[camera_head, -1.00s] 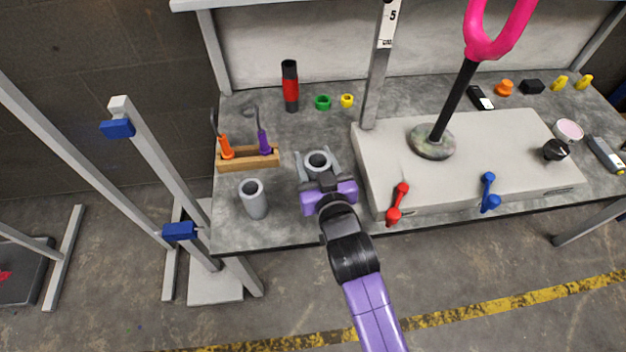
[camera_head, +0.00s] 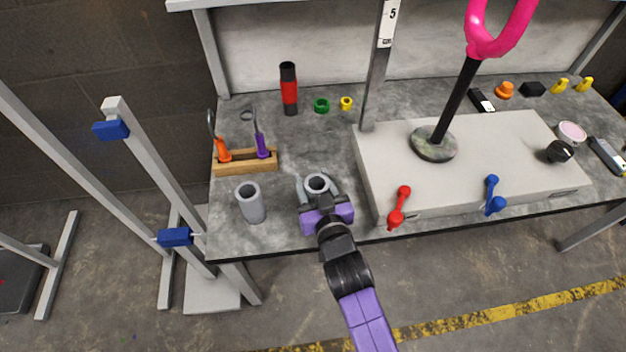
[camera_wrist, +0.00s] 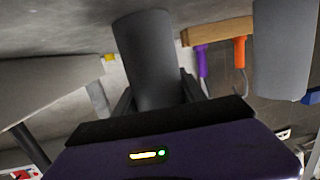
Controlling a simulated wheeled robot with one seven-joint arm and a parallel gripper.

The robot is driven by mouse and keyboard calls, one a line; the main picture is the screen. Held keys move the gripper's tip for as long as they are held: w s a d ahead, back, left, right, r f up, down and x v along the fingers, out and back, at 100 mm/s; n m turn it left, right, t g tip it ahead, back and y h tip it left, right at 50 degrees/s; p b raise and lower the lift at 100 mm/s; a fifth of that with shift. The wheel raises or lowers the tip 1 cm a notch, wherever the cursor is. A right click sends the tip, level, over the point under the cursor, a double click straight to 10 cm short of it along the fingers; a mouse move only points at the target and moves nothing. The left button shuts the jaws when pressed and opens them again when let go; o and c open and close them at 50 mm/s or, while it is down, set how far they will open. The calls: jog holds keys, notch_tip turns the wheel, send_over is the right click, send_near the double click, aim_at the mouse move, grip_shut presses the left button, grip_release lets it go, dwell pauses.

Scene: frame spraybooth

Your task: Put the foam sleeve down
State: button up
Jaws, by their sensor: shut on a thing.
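A grey foam sleeve (camera_head: 317,184), a hollow tube, is between the fingers of my gripper (camera_head: 318,188) near the front edge of the bench. My gripper is shut on it. In the wrist view the sleeve (camera_wrist: 150,60) stands out from between the dark fingers, and its far end is close to the grey bench top. I cannot tell whether it touches the bench. A second, similar grey sleeve (camera_head: 250,202) stands upright on the bench to the left, apart from my gripper. It also shows at the right of the wrist view (camera_wrist: 283,45).
A wooden holder (camera_head: 245,162) with orange- and purple-handled tools is behind the left sleeve. A raised pale slab (camera_head: 465,165) with red (camera_head: 399,207) and blue (camera_head: 493,195) levers is to the right. Bare bench (camera_head: 310,140) lies behind my gripper.

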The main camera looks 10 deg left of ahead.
jog(key=o, duration=1.5)
jog(key=shift+r, duration=0.15)
jog(key=p+v, duration=0.2)
jog(key=v, duration=1)
